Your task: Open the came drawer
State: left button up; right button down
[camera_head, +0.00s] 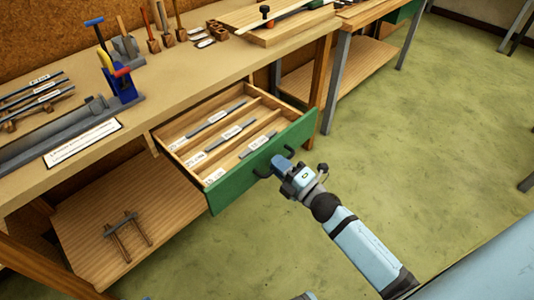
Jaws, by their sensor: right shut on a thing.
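The came drawer (222,195) has a green front and pale wooden sides. It stands pulled out from under the bench, and its compartments show. Several grey strips (232,132) with white labels lie between its dividers. The dark drawer handle (289,151) is on the green front, with its middle hidden by my right gripper. My right gripper (279,163) is shut on the handle, with its arm coming in from the lower right. My left gripper is not in view.
The workbench top (170,100) above holds a blue tool (122,85), a grey rail and several wooden-handled tools. A lower shelf (85,225) carries a small rack (125,232). The green floor (420,150) right of the drawer is clear.

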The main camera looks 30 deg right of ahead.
jog(key=r+v, duration=0.1)
jog(key=v, duration=0.5)
jog(key=shift+s, duration=0.35)
jog(key=shift+d+r, duration=0.1)
jog(key=c, duration=1.2)
grip_release()
jog(key=v, duration=1.3)
jog(key=shift+s+d+p, duration=0.15)
jog(key=shift+s+p, duration=0.2)
jog(key=shift+s, duration=0.05)
